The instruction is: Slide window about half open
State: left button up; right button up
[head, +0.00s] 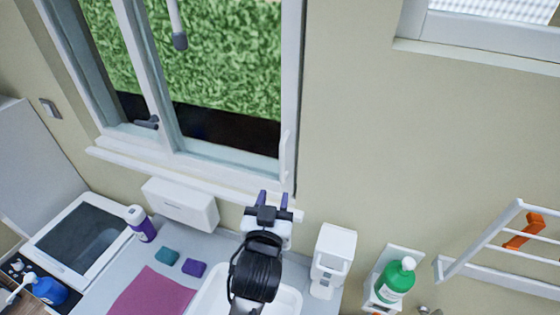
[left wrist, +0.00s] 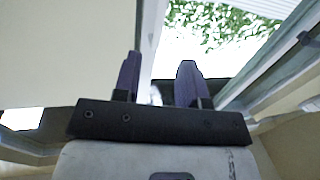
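The white-framed window (head: 165,153) fills the upper left of the head view, with hedge greenery behind it. A white upright bar (head: 287,150), like a pull handle, stands on its right side. A dark latch (head: 147,122) sits at the lower left. I cannot tell how far the window is open. My left gripper (head: 273,196) is just below the window's lower right corner, its purple fingers apart. In the left wrist view, the gripper (left wrist: 160,76) is open, with a white upright strip (left wrist: 150,50) showing between or behind the fingers; contact is unclear. My right gripper is out of view.
Below the window are a white box (head: 181,204), a purple-labelled bottle (head: 141,223), a counter with two small blocks (head: 180,262) and a magenta cloth (head: 150,294). A white dispenser (head: 331,260) and a green bottle (head: 395,280) are right of my arm.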

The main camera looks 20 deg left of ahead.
aim_at(282, 164)
pick_arm(q)
jog(key=p+x, duration=0.2)
jog(key=x, duration=0.9)
jog(key=shift+a+r+p, duration=0.1)
jog(key=shift+p, duration=0.25)
jog(key=shift+x, duration=0.8)
jog(key=shift+w, duration=0.1)
grip_shut()
